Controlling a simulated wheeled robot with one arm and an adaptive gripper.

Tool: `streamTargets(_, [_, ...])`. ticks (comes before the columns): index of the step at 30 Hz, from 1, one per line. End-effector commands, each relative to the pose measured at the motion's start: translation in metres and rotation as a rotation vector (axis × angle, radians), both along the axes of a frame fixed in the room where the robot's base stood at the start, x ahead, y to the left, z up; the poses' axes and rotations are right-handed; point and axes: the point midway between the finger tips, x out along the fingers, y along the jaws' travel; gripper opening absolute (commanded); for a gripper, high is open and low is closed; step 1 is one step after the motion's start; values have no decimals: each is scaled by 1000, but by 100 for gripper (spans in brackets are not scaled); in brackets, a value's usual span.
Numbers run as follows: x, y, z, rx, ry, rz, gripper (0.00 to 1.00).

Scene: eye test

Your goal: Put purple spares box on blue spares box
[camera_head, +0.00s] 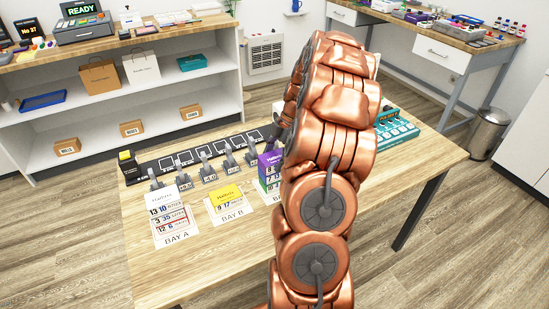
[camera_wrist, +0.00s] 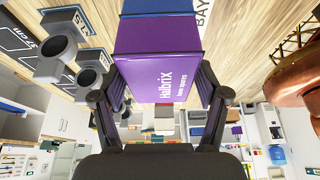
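The purple spares box (camera_wrist: 155,40) fills the upper middle of the wrist view, its lettered face towards the camera. My gripper (camera_wrist: 160,82) has a finger along each side of it, both seeming to touch. The blue spares box (camera_wrist: 168,8) shows as a strip at the top edge, directly against the purple box; this view is upside down, so the blue lies beneath it. In the head view the purple box (camera_head: 270,160) tops a stack of colored boxes on the table. My arm hides my gripper and the right part of that stack.
On the wooden table (camera_head: 190,262) a white box (camera_head: 170,200) stands at BAY A and a yellow box (camera_head: 226,198) at BAY B. A row of grey holders (camera_head: 208,172) stands behind. A teal rack (camera_head: 397,128) is at right. The front left table is clear.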

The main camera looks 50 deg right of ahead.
Motion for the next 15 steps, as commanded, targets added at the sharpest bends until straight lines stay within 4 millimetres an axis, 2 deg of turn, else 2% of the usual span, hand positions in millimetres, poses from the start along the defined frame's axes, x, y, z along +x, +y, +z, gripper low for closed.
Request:
streamTargets(3, [0, 0, 0, 0, 0, 0, 87])
streamTargets(15, [0, 0, 5, 0, 0, -1, 87])
